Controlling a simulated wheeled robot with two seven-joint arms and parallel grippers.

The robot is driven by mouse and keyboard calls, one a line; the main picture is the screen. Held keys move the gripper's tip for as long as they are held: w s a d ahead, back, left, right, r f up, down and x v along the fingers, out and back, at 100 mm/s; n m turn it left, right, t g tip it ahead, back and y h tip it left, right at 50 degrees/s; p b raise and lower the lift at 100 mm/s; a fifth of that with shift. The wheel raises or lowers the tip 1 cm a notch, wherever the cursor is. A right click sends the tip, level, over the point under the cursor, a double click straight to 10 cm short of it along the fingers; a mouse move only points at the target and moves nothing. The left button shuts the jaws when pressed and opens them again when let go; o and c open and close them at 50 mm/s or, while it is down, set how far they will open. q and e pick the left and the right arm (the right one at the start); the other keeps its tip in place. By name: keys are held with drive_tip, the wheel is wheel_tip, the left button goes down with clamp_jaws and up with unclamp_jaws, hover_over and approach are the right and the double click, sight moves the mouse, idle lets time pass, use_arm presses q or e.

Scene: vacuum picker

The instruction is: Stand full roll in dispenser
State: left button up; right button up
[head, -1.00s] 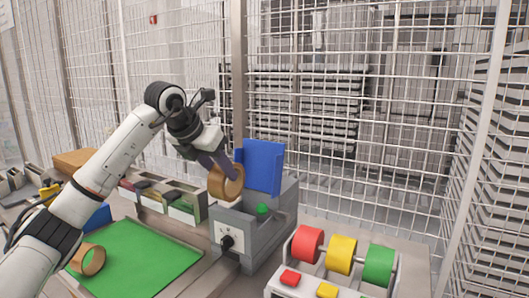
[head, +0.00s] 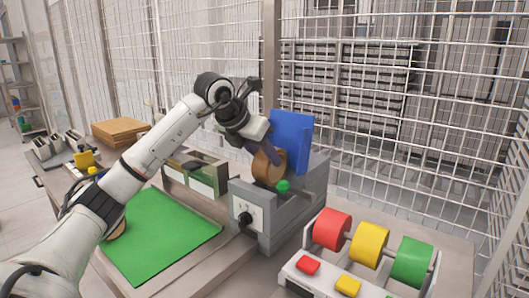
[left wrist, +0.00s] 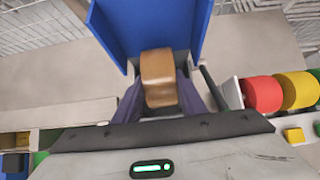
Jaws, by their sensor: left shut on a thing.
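A brown tape roll (head: 268,165) is held by my left gripper (head: 262,150), which is shut on it. The roll stands upright at the grey dispenser (head: 291,209), in front of its blue raised plate (head: 291,141). The dispenser has a green knob on top and a black knob on its front. In the left wrist view the roll (left wrist: 158,78) is between the fingers, with the blue plate (left wrist: 150,25) beyond it. I cannot tell whether the roll touches the dispenser. A second brown roll (head: 117,230) lies on the green mat's left side, mostly hidden by my arm. My right gripper is not in view.
A green mat (head: 160,235) lies left of the dispenser. A rack with red, yellow and green rolls (head: 370,244) stands at the front right. Bins (head: 195,172) and a cardboard stack (head: 120,131) are behind the mat. A wire fence closes off the back.

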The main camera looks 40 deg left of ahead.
sight(260, 180)
use_arm(q)
wheel_tip(260, 180, down, 5)
drive_tip(key=b, duration=0.4)
drive_tip(key=shift+r, duration=0.1)
drive_tip(key=shift+f, duration=0.4)
drive_tip(key=shift+f+b, duration=1.25)
drive_tip(key=shift+f, duration=0.35)
drive_tip(key=o, duration=1.7)
drive_tip(key=shift+o, duration=0.2)
